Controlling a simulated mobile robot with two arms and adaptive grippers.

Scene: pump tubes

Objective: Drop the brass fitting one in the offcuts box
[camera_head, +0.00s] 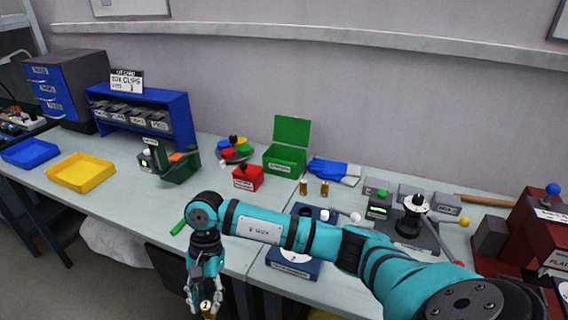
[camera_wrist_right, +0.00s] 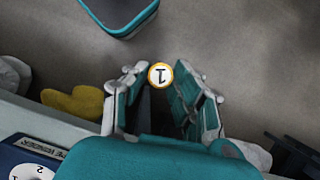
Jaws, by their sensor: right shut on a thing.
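My right gripper (camera_head: 205,296) hangs in front of the table's front edge, pointing down, shut on brass fitting one (camera_head: 207,308). In the right wrist view the fitting (camera_wrist_right: 160,75) shows as a round white top marked 1 with a brass rim, between the fingertips of the gripper (camera_wrist_right: 160,84). An open box with a teal rim (camera_wrist_right: 122,30) shows at the top of the wrist view, beyond the fitting and apart from it. I cannot read any label on it, so I cannot tell if it is the offcuts box. My left gripper is out of view.
An open green box (camera_head: 284,160) with a label too small to read stands on the table, near a red box (camera_head: 247,178). Two brass fittings (camera_head: 304,187) stand nearby. Yellow (camera_head: 81,172) and blue (camera_head: 30,153) trays lie at left. A yellow glove-like thing (camera_wrist_right: 75,103) shows below.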

